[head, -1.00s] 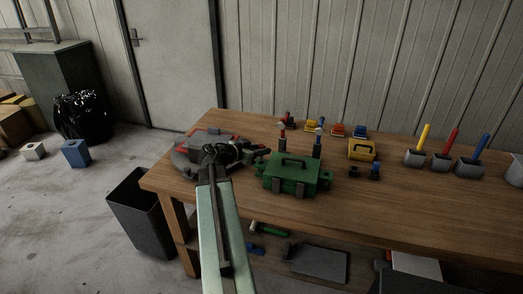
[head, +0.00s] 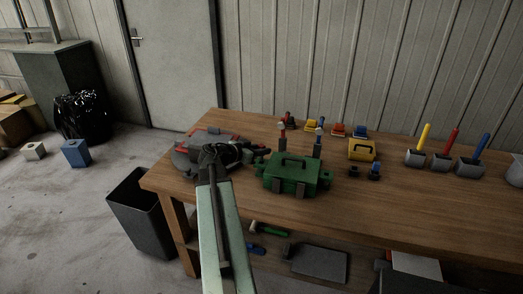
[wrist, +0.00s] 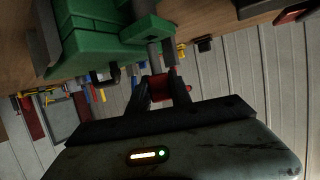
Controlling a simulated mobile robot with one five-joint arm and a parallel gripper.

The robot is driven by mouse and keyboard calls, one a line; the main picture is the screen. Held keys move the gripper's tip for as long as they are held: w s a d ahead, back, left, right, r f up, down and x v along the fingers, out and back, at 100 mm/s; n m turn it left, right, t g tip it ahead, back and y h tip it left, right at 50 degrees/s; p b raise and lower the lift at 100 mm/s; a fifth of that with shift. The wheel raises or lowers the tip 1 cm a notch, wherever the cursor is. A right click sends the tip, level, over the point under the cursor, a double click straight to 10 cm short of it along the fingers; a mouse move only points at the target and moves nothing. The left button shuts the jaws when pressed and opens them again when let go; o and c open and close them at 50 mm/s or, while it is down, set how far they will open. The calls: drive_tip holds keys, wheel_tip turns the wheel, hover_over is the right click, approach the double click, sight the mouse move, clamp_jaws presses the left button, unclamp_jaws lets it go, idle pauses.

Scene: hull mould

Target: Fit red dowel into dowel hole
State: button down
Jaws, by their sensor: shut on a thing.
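My gripper (wrist: 162,88) is shut on a red piece (wrist: 162,84), which looks like the red dowel; its end shows to the right of the fingers. In the head view, my gripper (head: 256,152) is just left of the green box-like body (head: 290,176), which has a handle and side lugs. In the wrist view, a green lug (wrist: 146,28) of that body is just beyond the fingers. A grey cylinder (wrist: 153,56) lies between the lug and the red piece; I cannot tell which it belongs to. The dowel hole is not discernible.
A grey and red tool (head: 205,140) lies behind my arm on the wooden table (head: 420,207). A yellow box (head: 361,150), small coloured items and grey blocks with yellow, red and blue uprights (head: 451,140) stand to the right. A black bin (head: 140,215) is left of the table.

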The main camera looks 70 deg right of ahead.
sight(261, 161)
drive_tip(key=shift+f, duration=0.1)
drive_tip(key=shift+f+b, duration=0.35)
drive_tip(key=shift+b, duration=0.1)
drive_tip(key=shift+f+b, duration=1.25)
drive_tip(key=c, duration=1.1)
unclamp_jaws()
drive_tip(key=shift+a, duration=0.1)
drive_tip(key=p+v, duration=0.2)
drive_tip(key=v, duration=0.5)
drive_tip(key=shift+w+a+r+p, duration=0.2)
drive_tip(key=shift+w+a+p, duration=0.05)
drive_tip(key=shift+a+p, duration=0.1)
